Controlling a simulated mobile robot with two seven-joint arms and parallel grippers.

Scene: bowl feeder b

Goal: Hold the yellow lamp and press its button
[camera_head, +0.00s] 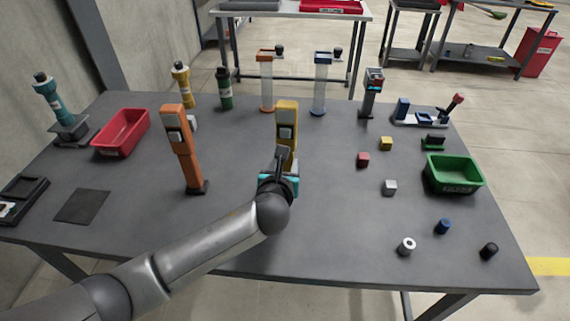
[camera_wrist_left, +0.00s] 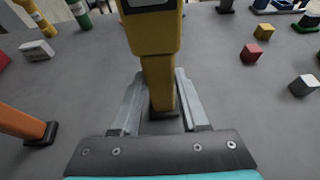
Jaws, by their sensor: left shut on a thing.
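The yellow lamp (camera_head: 287,125) stands upright near the middle of the table. It has a yellow head with a pale square panel on the front. In the left wrist view the yellow lamp (camera_wrist_left: 158,75) rises between the two fingers, its dark base on the table. My left gripper (camera_head: 282,165) is shut on the lamp's post below the head; its fingers also show in the wrist view (camera_wrist_left: 157,100). I cannot make out the button for certain. My right gripper is not in view.
An orange lamp (camera_head: 181,150) stands left of the yellow one. A red bin (camera_head: 122,133) is at the left, a green bin (camera_head: 454,174) at the right. Small blocks, such as a red cube (camera_head: 363,160), lie to the right.

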